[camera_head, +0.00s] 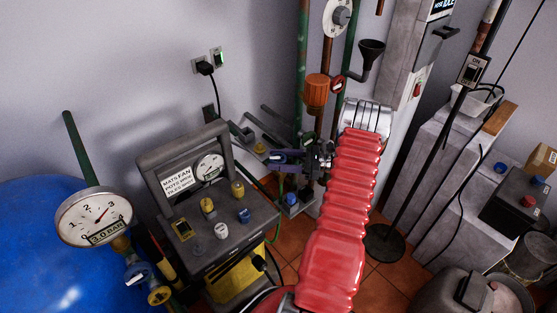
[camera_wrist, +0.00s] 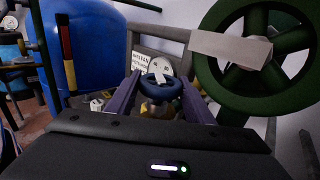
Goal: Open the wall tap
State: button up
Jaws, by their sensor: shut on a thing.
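In the wrist view, a small blue tap wheel (camera_wrist: 172,92) with a pale strip across its hub sits between the purple fingers of my gripper (camera_wrist: 160,82). The fingers are shut on it from its two sides. In the head view, my gripper (camera_head: 274,160) reaches left from the end of my red-sleeved arm, near the wall and low pipework. There the wheel cannot be told apart from the fingers, and the tap's body is hidden.
A large green handwheel (camera_wrist: 256,52) with a pale strip stands close on the right in the wrist view. In the head view, a grey control box (camera_head: 215,232) stands left of my gripper. A blue tank (camera_head: 35,240) with a pressure gauge (camera_head: 95,217) is farther left. Pipes rise behind.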

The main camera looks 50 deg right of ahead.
jog(key=shift+n+g+y, duration=0.5)
jog(key=shift+y, duration=0.1)
jog(key=o, duration=1)
jog(key=shift+o, duration=0.2)
jog(key=shift+d, duration=0.1)
